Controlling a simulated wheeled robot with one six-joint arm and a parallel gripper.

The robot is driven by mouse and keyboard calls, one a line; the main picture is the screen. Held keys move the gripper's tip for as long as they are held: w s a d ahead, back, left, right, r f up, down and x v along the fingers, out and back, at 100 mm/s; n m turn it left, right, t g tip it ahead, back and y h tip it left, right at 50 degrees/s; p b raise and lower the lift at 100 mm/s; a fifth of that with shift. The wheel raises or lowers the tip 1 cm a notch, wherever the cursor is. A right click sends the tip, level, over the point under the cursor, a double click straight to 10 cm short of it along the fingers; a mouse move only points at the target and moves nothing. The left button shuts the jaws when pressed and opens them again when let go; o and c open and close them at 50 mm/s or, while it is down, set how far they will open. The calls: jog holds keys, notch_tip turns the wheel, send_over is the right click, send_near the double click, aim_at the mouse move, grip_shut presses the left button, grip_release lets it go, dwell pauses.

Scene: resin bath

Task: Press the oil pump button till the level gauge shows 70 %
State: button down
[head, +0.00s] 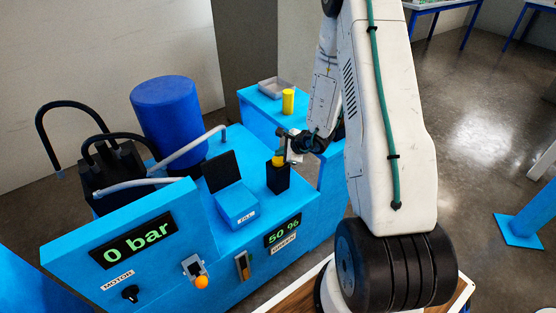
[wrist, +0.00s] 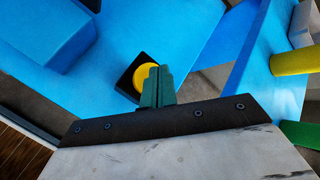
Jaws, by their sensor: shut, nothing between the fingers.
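A yellow round button (head: 278,161) sits on top of a black block (head: 278,180) on the blue machine; it also shows in the wrist view (wrist: 144,74). My gripper (head: 280,153) points down at the button, its green fingers shut and empty. In the wrist view the fingertips (wrist: 156,72) overlap the button's right side; I cannot tell whether they touch it. The level gauge (head: 283,232) on the machine's front reads 50 % in green. A second display (head: 133,239) reads 0 bar.
A blue box marked FILL (head: 237,205) with a raised black lid stands left of the button. A blue drum (head: 168,120) and grey pipes are behind it. A yellow cylinder (head: 288,101) and a grey tray (head: 275,90) stand on a blue side table. An orange knob (head: 201,282) is on the front.

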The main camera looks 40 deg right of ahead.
aim_at(281, 160)
jog(key=shift+r, duration=0.15)
jog(key=shift+r, duration=2.4)
dwell(0.9)
